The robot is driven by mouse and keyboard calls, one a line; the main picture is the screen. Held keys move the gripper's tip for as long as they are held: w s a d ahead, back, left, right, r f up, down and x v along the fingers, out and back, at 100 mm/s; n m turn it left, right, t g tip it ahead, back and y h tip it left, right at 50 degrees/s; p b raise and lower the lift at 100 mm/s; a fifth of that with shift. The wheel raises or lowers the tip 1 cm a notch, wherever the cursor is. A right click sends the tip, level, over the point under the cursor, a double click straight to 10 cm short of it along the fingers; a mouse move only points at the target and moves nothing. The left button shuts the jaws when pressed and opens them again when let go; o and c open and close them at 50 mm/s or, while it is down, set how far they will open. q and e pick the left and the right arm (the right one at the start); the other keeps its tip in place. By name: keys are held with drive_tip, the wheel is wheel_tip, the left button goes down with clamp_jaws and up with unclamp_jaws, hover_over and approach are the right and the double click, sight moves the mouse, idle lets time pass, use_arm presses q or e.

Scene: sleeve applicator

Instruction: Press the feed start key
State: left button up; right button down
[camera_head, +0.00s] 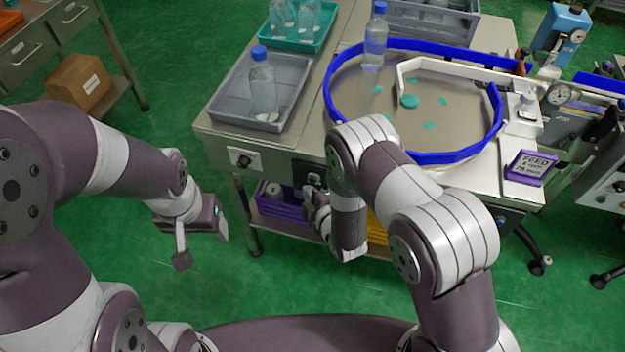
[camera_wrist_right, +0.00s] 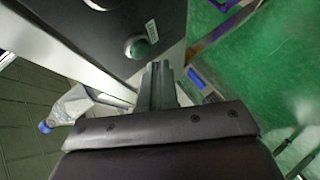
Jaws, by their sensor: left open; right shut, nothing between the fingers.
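A round pale green-grey key (camera_wrist_right: 137,46) sits on a dark panel with a small white label (camera_wrist_right: 152,31) beside it in the right wrist view. The label's print is too small to read. My right gripper (camera_wrist_right: 158,68) is shut and empty; its fingertips are close below the key, and I cannot tell whether they touch it. In the head view my right gripper (camera_head: 314,196) is at the table's front side, and my arm hides part of the panel. My left gripper (camera_head: 203,243) is open and empty, left of the table over the floor.
The table bears a grey tray (camera_head: 225,105) with a bottle, a blue-rimmed round feeder (camera_head: 450,157), and a purple-edged feed sign (camera_head: 531,167). A front plate with a black knob (camera_head: 243,160) is left of my right gripper.

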drive_tip(key=shift+w, duration=0.1)
idle(0.4)
drive_tip(key=shift+w+d, duration=0.1)
drive_tip(key=shift+w, duration=0.25)
